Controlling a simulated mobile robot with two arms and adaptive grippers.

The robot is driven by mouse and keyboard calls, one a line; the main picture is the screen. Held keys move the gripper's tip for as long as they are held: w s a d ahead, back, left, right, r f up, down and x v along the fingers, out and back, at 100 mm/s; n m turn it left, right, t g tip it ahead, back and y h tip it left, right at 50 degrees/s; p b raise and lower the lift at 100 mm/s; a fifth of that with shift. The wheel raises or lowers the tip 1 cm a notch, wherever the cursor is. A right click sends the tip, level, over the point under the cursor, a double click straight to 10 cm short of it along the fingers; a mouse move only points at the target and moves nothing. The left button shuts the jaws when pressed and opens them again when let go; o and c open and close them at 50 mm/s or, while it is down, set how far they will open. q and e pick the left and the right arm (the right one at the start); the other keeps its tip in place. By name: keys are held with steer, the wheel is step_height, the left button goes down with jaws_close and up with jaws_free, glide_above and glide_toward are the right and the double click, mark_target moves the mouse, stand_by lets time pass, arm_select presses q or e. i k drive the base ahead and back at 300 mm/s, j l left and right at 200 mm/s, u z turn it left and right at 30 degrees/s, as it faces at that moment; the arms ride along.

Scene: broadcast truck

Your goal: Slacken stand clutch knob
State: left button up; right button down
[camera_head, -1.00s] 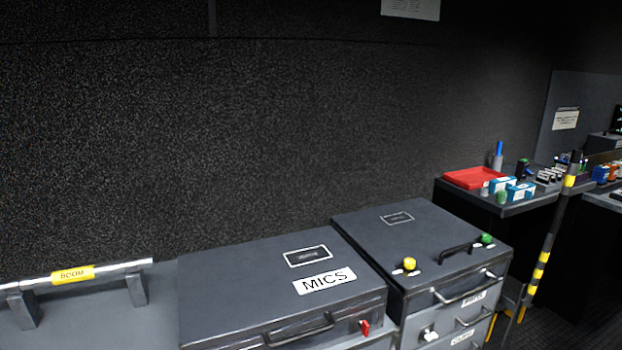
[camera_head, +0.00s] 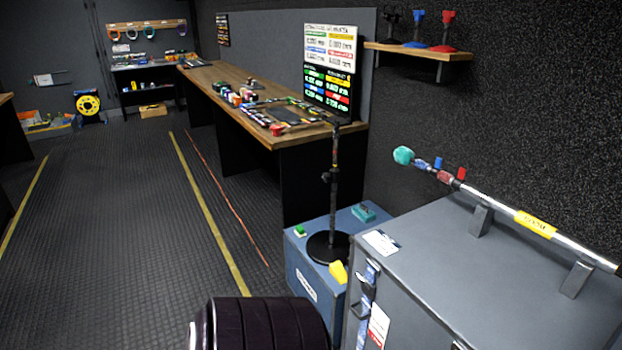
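A slim black stand (camera_head: 334,200) rises upright from a round black base (camera_head: 322,249), which appears to rest on the blue case (camera_head: 300,268). A small dark knob-like clutch (camera_head: 327,176) shows partway up the pole; its details are too small to tell. A thin dark arm seems to lead left from the top of the pole, against the workbench. Neither of my grippers is in view. A dark ribbed cylinder at the bottom centre looks like part of my own arm.
A grey cabinet (camera_head: 470,260) with a silver boom pole (camera_head: 500,205) on brackets fills the right. A long wooden bench (camera_head: 225,80) and a screen (camera_head: 330,70) stand behind the stand. A wall shelf (camera_head: 420,50) is at upper right. The floor (camera_head: 110,220) at left is clear.

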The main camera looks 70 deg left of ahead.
mark_target(327, 178)
steer(key=u, duration=2.2)
